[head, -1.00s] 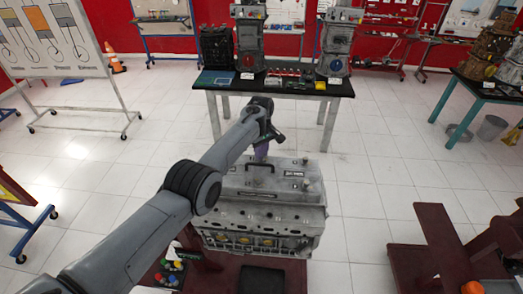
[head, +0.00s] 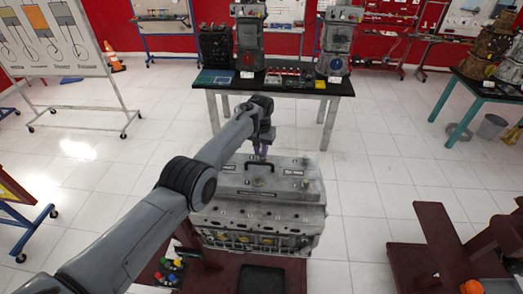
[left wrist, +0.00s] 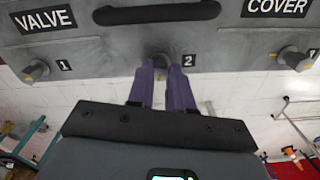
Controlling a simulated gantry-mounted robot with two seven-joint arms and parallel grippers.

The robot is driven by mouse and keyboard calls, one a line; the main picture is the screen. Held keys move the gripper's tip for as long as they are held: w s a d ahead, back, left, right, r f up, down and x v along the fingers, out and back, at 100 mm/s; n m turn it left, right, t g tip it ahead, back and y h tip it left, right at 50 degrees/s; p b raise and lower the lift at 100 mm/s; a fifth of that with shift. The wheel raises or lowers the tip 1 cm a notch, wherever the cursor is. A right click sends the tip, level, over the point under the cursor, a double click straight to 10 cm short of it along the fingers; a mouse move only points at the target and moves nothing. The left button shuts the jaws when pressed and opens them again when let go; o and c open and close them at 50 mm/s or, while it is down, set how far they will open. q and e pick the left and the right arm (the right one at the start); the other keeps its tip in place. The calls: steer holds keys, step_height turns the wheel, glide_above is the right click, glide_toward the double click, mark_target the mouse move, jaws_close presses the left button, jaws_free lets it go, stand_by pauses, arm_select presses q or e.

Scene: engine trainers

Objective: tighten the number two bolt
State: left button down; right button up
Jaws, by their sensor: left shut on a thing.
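The grey valve cover (head: 290,186) sits on top of the engine block (head: 262,222), with a black handle (head: 258,167) on it. In the left wrist view, the number two bolt (left wrist: 161,61) stands at the cover's edge beside the "2" label (left wrist: 189,61). My left gripper (left wrist: 162,75) has its two purple fingers closed on this bolt, one on each side. In the head view my left gripper (head: 264,151) reaches down to the cover's far edge, and the bolt is hidden there. My right gripper is not in view.
The number one bolt (left wrist: 36,70) and another bolt (left wrist: 292,58) flank the gripped bolt, well clear of the fingers. A black-topped table (head: 290,88) with engine parts stands behind the engine. A dark red stand (head: 440,240) is at the right. Open tiled floor lies between.

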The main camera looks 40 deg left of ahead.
arm_select(q)
steer(key=m, duration=0.3)
steer(key=shift+s+a+m+b, duration=0.1)
steer(key=shift+m+b, duration=0.25)
steer(key=shift+m, duration=0.05)
steer(key=m+b, duration=0.1)
steer(key=m, duration=0.2)
steer(key=m+b, duration=0.2)
steer(key=m, duration=0.3)
steer(key=shift+m, duration=0.3)
steer(key=shift+m+b, duration=0.3)
steer(key=shift+m, duration=1.1)
steer(key=c, duration=1)
jaws_free()
steer(key=shift+s+a, duration=0.1)
